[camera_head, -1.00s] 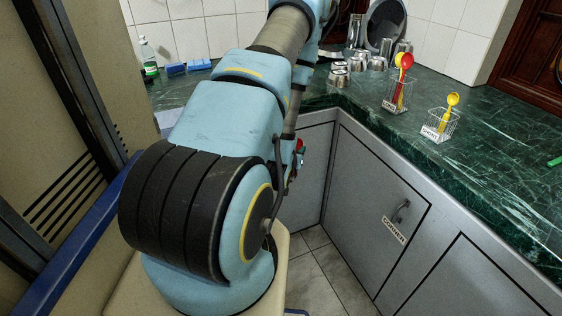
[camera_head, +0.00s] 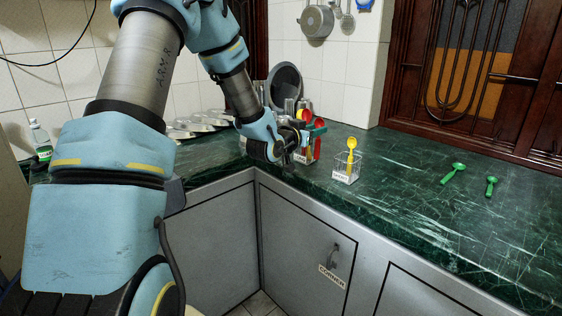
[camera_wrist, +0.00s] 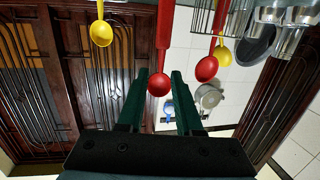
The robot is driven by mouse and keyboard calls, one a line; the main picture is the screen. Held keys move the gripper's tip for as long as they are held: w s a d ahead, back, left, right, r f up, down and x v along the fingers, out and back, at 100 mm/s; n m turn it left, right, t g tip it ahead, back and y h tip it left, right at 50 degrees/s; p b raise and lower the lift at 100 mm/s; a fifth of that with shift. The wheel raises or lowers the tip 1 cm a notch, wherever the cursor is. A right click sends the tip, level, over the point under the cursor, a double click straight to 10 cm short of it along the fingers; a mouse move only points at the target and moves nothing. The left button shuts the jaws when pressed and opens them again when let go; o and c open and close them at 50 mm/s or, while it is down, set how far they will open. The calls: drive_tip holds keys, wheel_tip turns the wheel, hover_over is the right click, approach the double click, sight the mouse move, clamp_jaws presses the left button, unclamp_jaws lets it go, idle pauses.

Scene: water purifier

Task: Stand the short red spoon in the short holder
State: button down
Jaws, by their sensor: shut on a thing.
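In the head view my gripper (camera_head: 312,132) is beside the tall holder, largely behind my wrist. A second red spoon (camera_wrist: 207,68) and a yellow spoon (camera_wrist: 222,53) are in the tall wire holder (camera_wrist: 202,22). The short holder (camera_head: 347,172), a labelled wire basket, stands right of my gripper with a yellow spoon (camera_head: 351,146) upright in it. That yellow spoon also shows in the wrist view (camera_wrist: 101,35). The held handle's lower end is hidden.
Two green spoons (camera_head: 453,173) (camera_head: 491,187) lie on the green marble counter (camera_head: 415,195) at right. Metal cups (camera_head: 290,106) and a round pan stand behind my gripper. The counter between the short holder and the green spoons is clear.

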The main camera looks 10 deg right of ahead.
drive_tip(key=s+d+r+m+g+h, duration=0.2)
drive_tip(key=s+d+r, duration=0.2)
drive_tip(key=d+r, duration=0.3)
drive_tip(key=shift+s+r+h, duration=0.3)
drive_tip(key=shift+r, duration=0.4)
drive_tip(key=shift+a+b, duration=0.15)
drive_tip(key=shift+b, duration=0.3)
drive_tip(key=shift+f+b, duration=5.65)
drive_tip(key=shift+f, duration=1.05)
drive_tip(key=c, duration=0.5)
unclamp_jaws()
drive_tip(key=shift+s+a, duration=0.1)
drive_tip(key=shift+a, duration=0.05)
